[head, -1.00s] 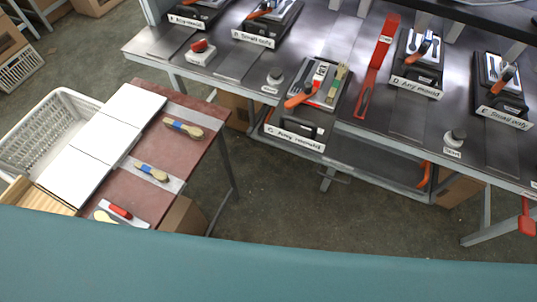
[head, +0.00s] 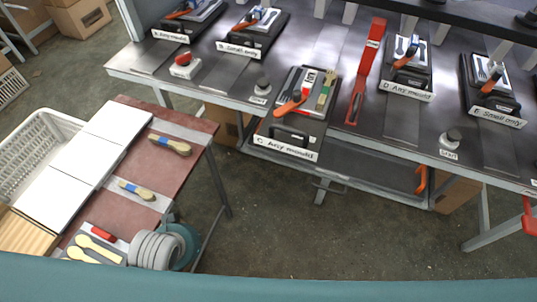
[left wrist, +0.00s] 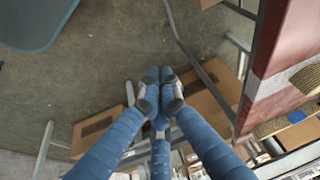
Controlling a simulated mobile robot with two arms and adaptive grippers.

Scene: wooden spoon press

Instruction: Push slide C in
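Slide C, with the white front label "C Any mould" (head: 286,148), is on the long metal bench and sticks out past the front edge, further forward than the other slides. On it are a light mould plate with a fork-shaped recess, an orange-handled lever (head: 290,103) and a wooden piece (head: 325,92). My left gripper (left wrist: 162,82) shows in the left wrist view with blue fingers drawn together and nothing visible between the tips. It hangs over the floor beside the small table, away from slide C. My right gripper is not in view.
Slides A (head: 171,37), B (head: 240,49), D (head: 406,90) and E (head: 497,116) sit further back. A red lever arm (head: 368,70) stands right of slide C. The small table (head: 185,160) holds spoons and white panels. Open floor lies before the bench.

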